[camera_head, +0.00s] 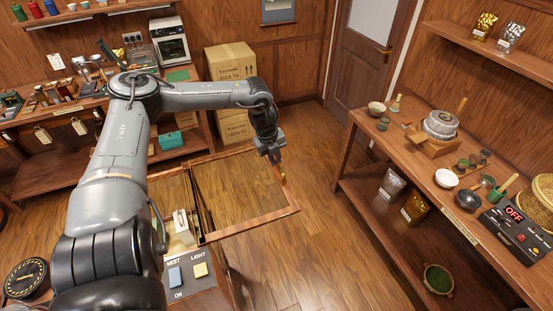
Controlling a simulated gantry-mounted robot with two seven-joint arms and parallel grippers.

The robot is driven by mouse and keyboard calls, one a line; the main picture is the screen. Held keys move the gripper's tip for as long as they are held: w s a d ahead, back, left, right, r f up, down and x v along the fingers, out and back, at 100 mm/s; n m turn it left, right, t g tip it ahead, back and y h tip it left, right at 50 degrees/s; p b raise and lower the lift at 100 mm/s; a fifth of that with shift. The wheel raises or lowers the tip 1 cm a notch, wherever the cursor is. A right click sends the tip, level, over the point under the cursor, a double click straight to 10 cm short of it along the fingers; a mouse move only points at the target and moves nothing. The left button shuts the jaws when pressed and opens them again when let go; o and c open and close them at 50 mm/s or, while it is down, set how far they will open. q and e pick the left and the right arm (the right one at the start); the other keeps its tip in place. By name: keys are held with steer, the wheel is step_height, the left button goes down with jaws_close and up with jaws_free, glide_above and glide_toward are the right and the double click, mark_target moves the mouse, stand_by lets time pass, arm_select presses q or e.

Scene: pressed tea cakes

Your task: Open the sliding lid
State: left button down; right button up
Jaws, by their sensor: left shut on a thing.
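The sliding lid (262,222) is a wood-framed panel with a see-through middle. It reaches out to the right of the cabinet (215,295), and the floor shows through it. My left gripper (274,158) is at the lid's far right side, pointing down, shut on what looks like a small copper-coloured handle (283,178). The fingertips are small in this view, so the exact grip is hard to see. My left arm hides much of the cabinet's left part. My right gripper is not in view.
A switch panel with a blue MIST switch (175,276) and a LIGHT switch (200,270) is at the cabinet's front. A side counter (420,185) with bowls and a stone mill (441,124) stands right. Cardboard boxes (231,62) stand behind. Open floor lies between the lid and counter.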

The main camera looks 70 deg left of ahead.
arm_select(q)
steer(key=c, duration=1.1)
jaws_free()
steer(key=shift+r+p, duration=0.3)
steer(key=shift+r, duration=0.3)
steer(key=shift+s+r+p, duration=0.15)
steer(key=shift+r+p, duration=0.15)
steer(key=shift+r, duration=0.25)
steer(key=shift+s+r+p, duration=0.15)
steer(key=shift+r+p, duration=0.1)
steer(key=shift+r, duration=0.3)
steer(key=shift+s+r+b, duration=0.25)
steer(key=shift+r, duration=0.95)
steer(key=shift+s+r+b, duration=0.25)
steer(key=shift+s+r, duration=0.05)
steer(key=shift+r, duration=0.9)
steer(key=shift+s+r+b, duration=0.25)
steer(key=shift+r, duration=0.95)
steer(key=shift+d, duration=0.1)
